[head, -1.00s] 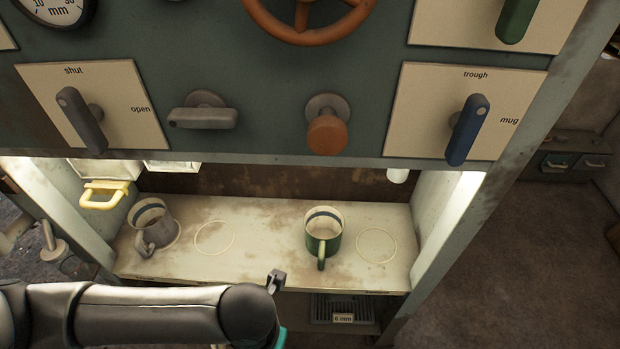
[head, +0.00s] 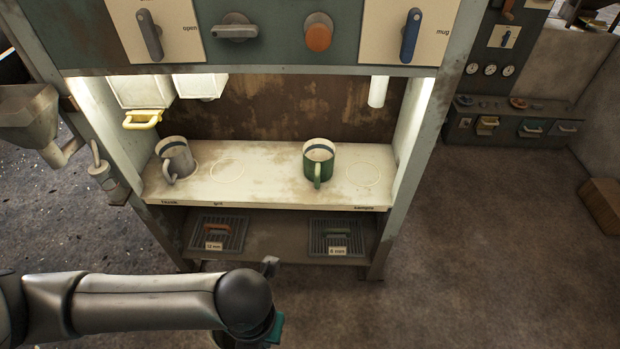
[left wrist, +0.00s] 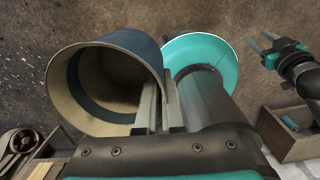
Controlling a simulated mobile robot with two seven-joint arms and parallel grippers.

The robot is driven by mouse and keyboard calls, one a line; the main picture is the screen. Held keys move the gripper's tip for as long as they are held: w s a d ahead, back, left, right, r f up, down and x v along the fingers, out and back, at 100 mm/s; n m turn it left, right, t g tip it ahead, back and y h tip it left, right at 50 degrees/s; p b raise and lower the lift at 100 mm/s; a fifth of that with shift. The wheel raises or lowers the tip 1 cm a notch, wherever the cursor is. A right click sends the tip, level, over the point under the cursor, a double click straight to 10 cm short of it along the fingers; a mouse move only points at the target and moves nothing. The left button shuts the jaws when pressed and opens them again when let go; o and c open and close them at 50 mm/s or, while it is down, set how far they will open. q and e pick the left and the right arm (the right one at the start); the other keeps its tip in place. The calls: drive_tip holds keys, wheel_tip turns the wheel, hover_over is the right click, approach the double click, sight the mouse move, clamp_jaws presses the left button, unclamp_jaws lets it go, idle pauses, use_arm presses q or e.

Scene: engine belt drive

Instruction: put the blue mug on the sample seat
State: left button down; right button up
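The blue mug (left wrist: 148,52), dark blue outside and cream inside with a dark band, is in the left wrist view with its mouth toward the camera. My left gripper (left wrist: 158,108) is closed at the mug's near wall; the exact contact is partly hidden. In the head view the mug is hidden. The sample seat (head: 363,173) is a bare ring outline at the right end of the cream shelf, above the "sample" label. My right gripper (left wrist: 271,46) shows in the left wrist view with its teal fingers apart and nothing between them.
A green mug (head: 317,168) stands just left of the sample seat. A grey mug (head: 176,160) stands at the left end of the shelf (head: 268,188). Another ring (head: 227,171) is empty. A white spout (head: 378,91) hangs above the sample seat. Side posts bound the bay.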

use_arm(q)
drive_tip(key=w+n, duration=0.1)
drive_tip(key=w+a+r+n, duration=0.1)
drive_tip(key=w+n, duration=0.1)
drive_tip(key=w+r+n, duration=0.1)
drive_tip(key=shift+w+a+r+n, duration=0.15)
drive_tip(key=shift+a+r+n, duration=0.1)
drive_tip(key=shift+a+n, duration=0.05)
drive_tip(key=w+a+r+n+p, duration=0.1)
drive_tip(key=w+r+n, duration=0.3)
drive_tip(key=r+n, duration=0.5)
drive_tip(key=w+a+r+n+p, duration=0.1)
drive_tip(key=w+r+n, duration=0.3)
drive_tip(key=r+n, duration=0.5)
drive_tip(key=w+a+r+n, duration=0.3)
drive_tip(key=r+n, duration=0.6)
drive_tip(key=n, duration=0.6)
drive_tip(key=shift+w+a+r+p, duration=0.15)
drive_tip(key=shift+w+r+p, duration=0.25)
drive_tip(key=shift+w, duration=0.3)
use_arm(e)
drive_tip(key=s+d, duration=0.2)
drive_tip(key=s, duration=0.2)
drive_tip(key=shift+d+f, duration=0.25)
drive_tip(key=shift+d, duration=0.15)
